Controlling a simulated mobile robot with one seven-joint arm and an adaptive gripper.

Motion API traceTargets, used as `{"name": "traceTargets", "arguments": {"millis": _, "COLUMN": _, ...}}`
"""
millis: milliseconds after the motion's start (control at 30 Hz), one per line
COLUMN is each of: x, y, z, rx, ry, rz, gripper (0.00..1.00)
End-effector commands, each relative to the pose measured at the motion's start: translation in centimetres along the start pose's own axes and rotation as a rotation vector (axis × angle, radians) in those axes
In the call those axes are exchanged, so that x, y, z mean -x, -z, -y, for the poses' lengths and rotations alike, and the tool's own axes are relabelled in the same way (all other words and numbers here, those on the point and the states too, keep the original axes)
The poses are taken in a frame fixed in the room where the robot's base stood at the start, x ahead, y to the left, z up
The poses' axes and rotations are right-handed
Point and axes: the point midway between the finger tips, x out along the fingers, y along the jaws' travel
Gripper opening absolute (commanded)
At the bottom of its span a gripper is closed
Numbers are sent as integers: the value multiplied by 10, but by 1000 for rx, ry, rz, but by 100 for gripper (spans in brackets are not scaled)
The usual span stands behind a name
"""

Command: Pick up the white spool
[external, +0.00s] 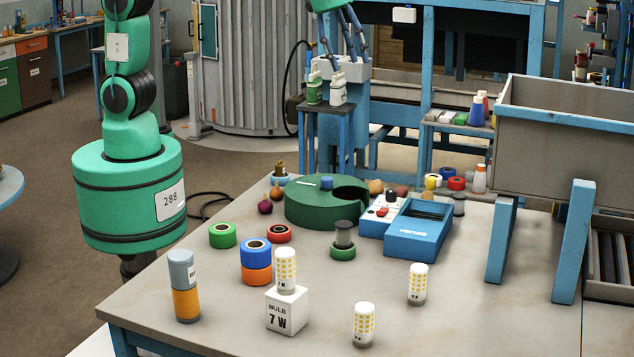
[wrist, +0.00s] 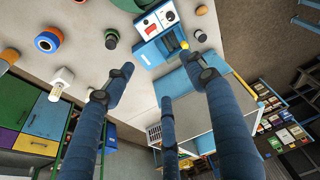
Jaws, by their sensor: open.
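I cannot make out a plain white spool for certain in either view. The white, yellow-dotted bulbs stand on the table: one (external: 285,270) on a white "7 W" box (external: 285,311), one at the front (external: 364,324), one to the right (external: 417,283). A dark spool (external: 344,235) stands on a green ring. My gripper (external: 340,52) has blue fingers, spread and empty, high at the table's far side in the external view. In the wrist view my gripper (wrist: 158,72) is open, with nothing between its fingers.
A green round case (external: 315,213) and a blue device (external: 418,233) stand mid-table. Tape rolls (external: 256,252) and an orange-grey cylinder (external: 184,287) are at left. A large grey bin (external: 570,130) on blue legs stands at right. The front right tabletop is clear.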

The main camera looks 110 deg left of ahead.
Motion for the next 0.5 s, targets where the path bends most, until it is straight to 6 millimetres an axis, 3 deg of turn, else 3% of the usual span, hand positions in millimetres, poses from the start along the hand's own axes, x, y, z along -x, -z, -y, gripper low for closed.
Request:
{"name": "traceTargets", "arguments": {"millis": 100, "x": -19, "y": 25, "z": 6, "rx": 16, "ry": 6, "rz": 17, "gripper": 56}}
{"name": "traceTargets", "arguments": {"millis": 500, "x": -95, "y": 95, "z": 32, "rx": 69, "ry": 22, "rz": 63, "gripper": 56}}
